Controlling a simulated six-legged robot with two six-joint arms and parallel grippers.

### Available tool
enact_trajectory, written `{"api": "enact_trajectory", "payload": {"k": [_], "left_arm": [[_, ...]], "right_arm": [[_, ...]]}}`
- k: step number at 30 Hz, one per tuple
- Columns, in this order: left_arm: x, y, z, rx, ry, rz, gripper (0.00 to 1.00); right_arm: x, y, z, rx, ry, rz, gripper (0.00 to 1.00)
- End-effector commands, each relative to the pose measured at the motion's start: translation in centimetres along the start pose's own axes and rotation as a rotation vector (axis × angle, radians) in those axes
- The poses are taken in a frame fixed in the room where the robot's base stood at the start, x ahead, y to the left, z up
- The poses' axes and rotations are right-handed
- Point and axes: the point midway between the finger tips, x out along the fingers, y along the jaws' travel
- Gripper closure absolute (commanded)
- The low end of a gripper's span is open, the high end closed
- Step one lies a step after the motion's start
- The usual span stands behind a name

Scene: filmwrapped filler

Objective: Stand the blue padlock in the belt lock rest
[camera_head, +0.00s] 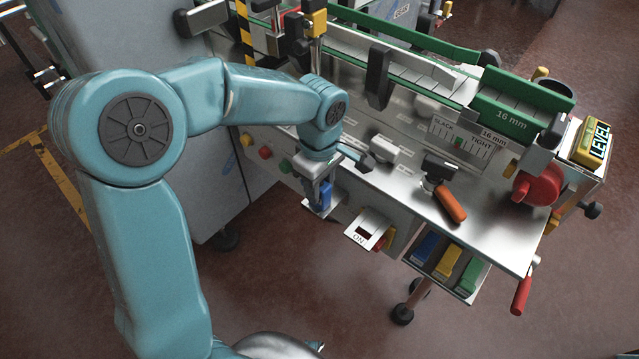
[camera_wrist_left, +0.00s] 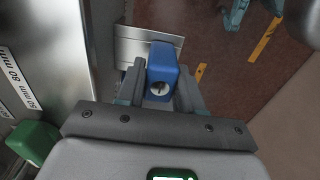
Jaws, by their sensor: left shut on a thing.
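The blue padlock (camera_head: 325,197) is between the fingers of my left gripper (camera_head: 324,190), beside the front edge of the machine. In the left wrist view the blue padlock (camera_wrist_left: 163,66) sits between both fingertips of the left gripper (camera_wrist_left: 160,85), which is shut on it. Its round keyhole end faces the camera; its shackle does not show. A small pale metal plate (camera_wrist_left: 135,48), which may be the belt lock rest, lies behind the padlock. Its edge also shows beside the gripper in the head view (camera_head: 309,204). I cannot tell whether padlock and plate touch. My right gripper is not in view.
An ON switch plate (camera_head: 371,229) juts from the machine front, right of the gripper. An orange-handled tool (camera_head: 449,203) lies on the metal deck (camera_head: 490,220). Below is a holder with blue, yellow and green blocks (camera_head: 447,262). A green button (camera_head: 285,166) is left of the gripper.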

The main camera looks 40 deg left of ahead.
Motion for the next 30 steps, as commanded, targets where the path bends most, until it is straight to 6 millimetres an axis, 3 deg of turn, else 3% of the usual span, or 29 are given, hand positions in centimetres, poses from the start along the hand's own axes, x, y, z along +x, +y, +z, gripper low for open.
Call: {"api": "enact_trajectory", "payload": {"k": [3,4,6,15,19,30], "left_arm": [[0.1,-0.1,0.0,0.001,0.000,-0.003,1.00],[0.1,-0.1,0.0,0.001,0.000,-0.003,0.57],[0.1,-0.1,0.0,0.001,-0.001,-0.004,0.35],[0.0,-0.1,0.0,0.001,0.000,-0.003,0.34],[-1.2,0.1,0.0,0.000,0.001,0.002,0.34],[-10.6,0.1,0.1,0.001,-0.001,0.003,0.34]], "right_arm": [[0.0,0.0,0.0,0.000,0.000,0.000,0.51],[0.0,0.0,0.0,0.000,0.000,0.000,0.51],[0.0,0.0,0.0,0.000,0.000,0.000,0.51],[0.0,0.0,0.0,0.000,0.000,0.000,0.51],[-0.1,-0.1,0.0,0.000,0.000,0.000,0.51],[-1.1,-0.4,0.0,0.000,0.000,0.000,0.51]]}}
